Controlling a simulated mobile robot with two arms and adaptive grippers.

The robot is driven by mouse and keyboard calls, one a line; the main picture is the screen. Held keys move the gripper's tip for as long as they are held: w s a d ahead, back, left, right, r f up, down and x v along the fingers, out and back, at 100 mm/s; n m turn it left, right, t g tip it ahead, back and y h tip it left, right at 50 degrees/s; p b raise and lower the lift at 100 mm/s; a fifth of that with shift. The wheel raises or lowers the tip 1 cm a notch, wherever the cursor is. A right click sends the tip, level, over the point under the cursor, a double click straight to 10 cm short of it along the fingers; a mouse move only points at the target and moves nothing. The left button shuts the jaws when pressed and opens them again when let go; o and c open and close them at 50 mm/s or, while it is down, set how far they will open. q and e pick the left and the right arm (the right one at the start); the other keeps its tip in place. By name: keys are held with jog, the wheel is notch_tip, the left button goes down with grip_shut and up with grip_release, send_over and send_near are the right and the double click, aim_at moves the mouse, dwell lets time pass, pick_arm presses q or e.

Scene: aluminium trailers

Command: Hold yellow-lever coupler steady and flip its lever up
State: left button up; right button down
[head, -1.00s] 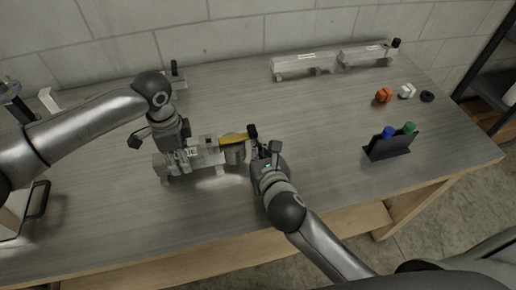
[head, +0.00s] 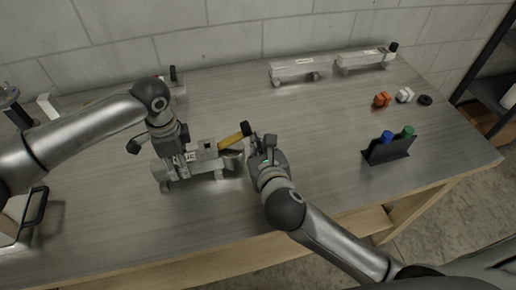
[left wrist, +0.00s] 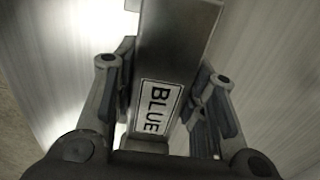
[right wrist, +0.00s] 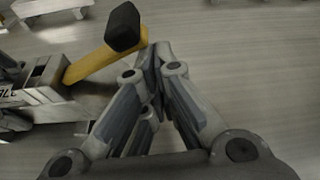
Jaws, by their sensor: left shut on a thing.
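The yellow-lever coupler (head: 205,165) is a grey metal beam lying on the workbench, with a rounded end at the right. Its yellow lever (head: 234,138) has a black tip and slants up to the right. The lever also shows in the right wrist view (right wrist: 88,65). My left gripper (head: 180,155) is shut on the beam; in the left wrist view its fingers flank the beam (left wrist: 172,45) and its BLUE label. My right gripper (head: 262,143) is just right of the lever tip. In the right wrist view its fingertips (right wrist: 160,58) meet, empty, beside the lever.
Two other couplers (head: 298,67) stand at the back right of the workbench (head: 320,135). A black holder (head: 388,152) with blue and green items stands at the right. Orange (head: 382,99) and white (head: 404,95) pieces and a black ring (head: 425,100) lie behind it.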

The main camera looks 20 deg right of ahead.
jog(key=r, duration=0.1)
jog(key=a+r, duration=0.1)
jog(key=r, duration=0.2)
jog(key=shift+a+r, duration=0.7)
jog(key=shift+a+r+n+h, duration=0.4)
jog(key=shift+a+r+n, duration=0.1)
jog(key=shift+a+r, duration=0.25)
jog(key=shift+a, duration=0.1)
jog(key=shift+f, duration=0.1)
send_near(250, 132)
jog(key=a, duration=0.3)
jog(key=s+a, duration=0.1)
jog(key=shift+a, duration=0.35)
